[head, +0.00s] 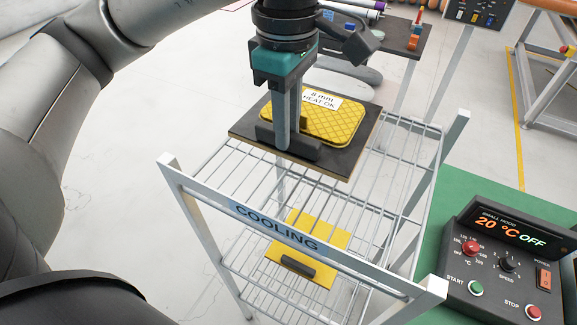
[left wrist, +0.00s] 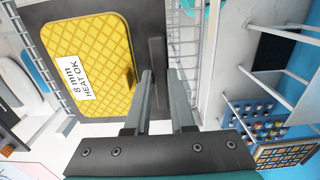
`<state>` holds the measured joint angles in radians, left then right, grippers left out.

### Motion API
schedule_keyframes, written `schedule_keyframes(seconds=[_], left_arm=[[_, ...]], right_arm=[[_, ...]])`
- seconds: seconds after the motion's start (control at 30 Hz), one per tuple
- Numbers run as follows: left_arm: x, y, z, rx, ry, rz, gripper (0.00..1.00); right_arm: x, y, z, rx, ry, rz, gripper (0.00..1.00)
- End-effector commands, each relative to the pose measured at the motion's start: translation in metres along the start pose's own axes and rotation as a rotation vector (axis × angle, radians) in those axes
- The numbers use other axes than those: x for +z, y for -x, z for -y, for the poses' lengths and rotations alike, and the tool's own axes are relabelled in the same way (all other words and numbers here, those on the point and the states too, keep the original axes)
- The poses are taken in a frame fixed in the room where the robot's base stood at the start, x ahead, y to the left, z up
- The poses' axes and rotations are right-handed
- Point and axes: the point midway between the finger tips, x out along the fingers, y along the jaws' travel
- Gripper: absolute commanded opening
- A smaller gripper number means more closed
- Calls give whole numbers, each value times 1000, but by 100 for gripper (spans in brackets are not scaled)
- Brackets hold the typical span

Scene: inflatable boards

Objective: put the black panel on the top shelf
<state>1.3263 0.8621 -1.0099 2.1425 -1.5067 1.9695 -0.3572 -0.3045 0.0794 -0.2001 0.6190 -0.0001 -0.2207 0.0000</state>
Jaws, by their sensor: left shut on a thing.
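The black panel (head: 352,164) is a flat dark board with a yellow quilted pad on top, labelled "8 mm HEAT OK". My left gripper (head: 287,146) points down and is shut on the panel's dark bar handle. The panel is over the far left part of the rack's top shelf (head: 330,215), its left corner sticking out past the shelf's side. It looks raised above the wires, but the gap is hard to judge. The left wrist view shows the panel (left wrist: 100,15) and its handle between the fingers (left wrist: 160,75). My right gripper is not in view.
The wire rack has a "COOLING" sign (head: 277,228) on its front rail and raised corner posts. A yellow panel (head: 318,268) with a black handle lies on a lower shelf. A control box (head: 510,262) stands at right on a green surface. The top shelf's front looks empty.

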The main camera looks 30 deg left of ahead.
Motion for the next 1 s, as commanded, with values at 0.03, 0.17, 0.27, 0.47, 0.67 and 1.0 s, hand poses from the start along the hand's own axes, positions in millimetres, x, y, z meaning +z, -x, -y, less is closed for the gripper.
schedule_keyframes(seconds=[0.03,0.17,0.27,0.47,0.67,1.0], left_arm=[[-1,-12,1,-3,1,-1,0],[-1,-35,1,0,0,-1,0],[0,-43,0,3,1,1,0],[0,-66,1,-1,2,0,0],[0,-88,0,3,1,0,0],[0,-91,0,5,1,1,0]], right_arm=[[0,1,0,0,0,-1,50],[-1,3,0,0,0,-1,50],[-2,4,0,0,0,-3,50],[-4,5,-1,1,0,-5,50],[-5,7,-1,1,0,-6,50],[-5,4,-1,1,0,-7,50]])
